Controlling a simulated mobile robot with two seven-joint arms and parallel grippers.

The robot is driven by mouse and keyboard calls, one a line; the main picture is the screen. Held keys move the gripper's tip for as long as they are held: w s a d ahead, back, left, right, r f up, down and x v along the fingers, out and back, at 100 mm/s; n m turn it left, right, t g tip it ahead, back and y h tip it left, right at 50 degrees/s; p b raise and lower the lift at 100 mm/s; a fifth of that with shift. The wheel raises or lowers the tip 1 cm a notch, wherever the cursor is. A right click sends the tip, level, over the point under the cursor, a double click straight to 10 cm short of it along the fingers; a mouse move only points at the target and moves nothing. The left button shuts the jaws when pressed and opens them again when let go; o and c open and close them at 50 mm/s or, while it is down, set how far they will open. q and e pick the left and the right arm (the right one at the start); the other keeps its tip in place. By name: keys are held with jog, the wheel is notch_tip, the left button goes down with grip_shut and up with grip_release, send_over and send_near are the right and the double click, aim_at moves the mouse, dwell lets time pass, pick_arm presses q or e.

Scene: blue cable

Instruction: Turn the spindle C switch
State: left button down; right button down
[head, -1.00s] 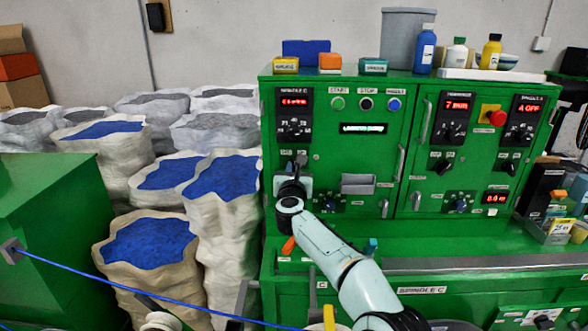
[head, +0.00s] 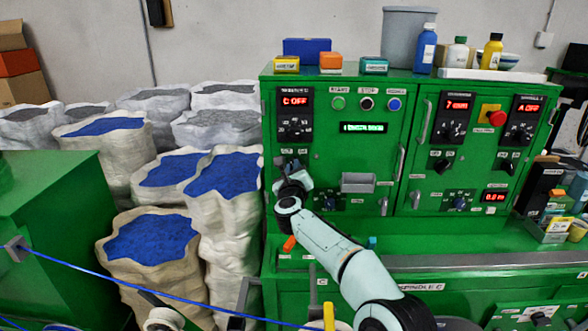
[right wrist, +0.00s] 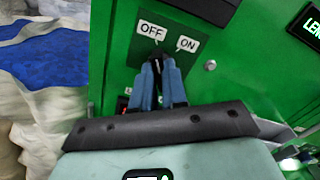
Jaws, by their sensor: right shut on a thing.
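The spindle C switch (right wrist: 156,57) is a small dark knob on the green panel, between a white OFF label (right wrist: 152,30) and a white ON label (right wrist: 187,44). My right gripper (right wrist: 160,72) is shut on it. The blue fingers hide most of the knob, so its exact angle cannot be told. In the head view my right gripper (head: 290,168) is at the left part of the panel, below the spindle C dial. The red display (head: 295,102) above that dial reads C OFF.
The green control cabinet (head: 340,160) carries other knobs, buttons and handles to the right. A small grey tray (head: 358,183) juts out right of my gripper. Sacks of blue material (head: 150,240) stand left. A blue cable (head: 130,282) runs across the lower left.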

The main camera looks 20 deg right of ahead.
dwell(0.3)
jog(key=c, duration=1.2)
grip_release()
jog(key=shift+o, duration=0.2)
